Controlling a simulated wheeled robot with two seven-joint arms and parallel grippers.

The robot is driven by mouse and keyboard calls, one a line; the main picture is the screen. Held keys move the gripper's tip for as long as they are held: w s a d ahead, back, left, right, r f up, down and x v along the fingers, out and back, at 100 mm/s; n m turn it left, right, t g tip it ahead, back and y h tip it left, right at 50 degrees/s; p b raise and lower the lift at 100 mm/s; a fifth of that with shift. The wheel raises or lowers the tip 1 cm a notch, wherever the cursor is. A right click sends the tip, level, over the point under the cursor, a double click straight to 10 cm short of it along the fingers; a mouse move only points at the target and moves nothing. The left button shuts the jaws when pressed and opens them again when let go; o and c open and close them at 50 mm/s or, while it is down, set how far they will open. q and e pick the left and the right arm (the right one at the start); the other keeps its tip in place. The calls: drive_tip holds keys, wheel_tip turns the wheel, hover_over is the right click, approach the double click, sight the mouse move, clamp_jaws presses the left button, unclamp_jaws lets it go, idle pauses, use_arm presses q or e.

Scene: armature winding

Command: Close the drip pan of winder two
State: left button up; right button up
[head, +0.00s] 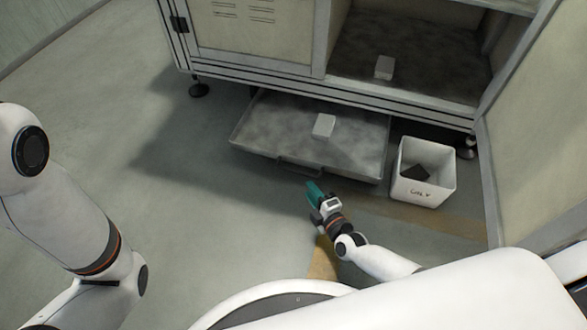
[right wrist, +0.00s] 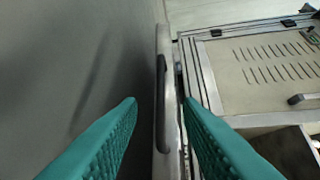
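The drip pan (head: 270,122) is a grey, shallow tray that sticks out from under the cabinet at floor level, drawn out toward me. A small white block (head: 324,126) lies in it. A dark bar handle (right wrist: 161,103) is on its front face, and it also shows in the head view (head: 298,170). My right gripper (head: 313,188), with teal fingers, is low in front of the pan near the handle. In the right wrist view its fingers (right wrist: 160,112) are apart, with the handle in line between them; whether they touch it is unclear. My left gripper is out of view.
A white bin (head: 441,183) with a dark piece inside stands on the floor right of the pan. The cabinet (head: 250,48) stands above the pan, and its open compartment holds another white block (head: 384,67). An open panel (head: 535,150) borders the right side. The floor at left is clear.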

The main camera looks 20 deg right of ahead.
sight(296, 171)
drive_tip(key=b+x, duration=0.5)
drive_tip(key=x, duration=0.4)
drive_tip(key=shift+f, duration=0.2)
drive_tip(key=shift+w+a+r, duration=0.1)
drive_tip(key=shift+w, duration=0.3)
clamp_jaws()
